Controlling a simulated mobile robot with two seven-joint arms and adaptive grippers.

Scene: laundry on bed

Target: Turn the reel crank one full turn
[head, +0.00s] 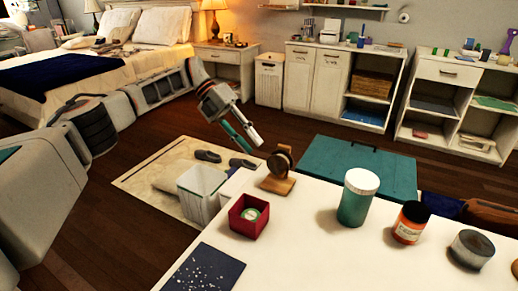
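A small reel (280,163), with a dark round disc on a light wooden stand, sits upright at the far left edge of the white table (310,235). I cannot make out its crank handle at this size. My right gripper is not in view.
Close to the reel on the table are a red box (249,217), a teal jar (357,198) and an orange bottle (410,223). A grey tin (472,250) stands at right. A white bin (200,195) is beyond the table's left edge. The table's middle is clear.

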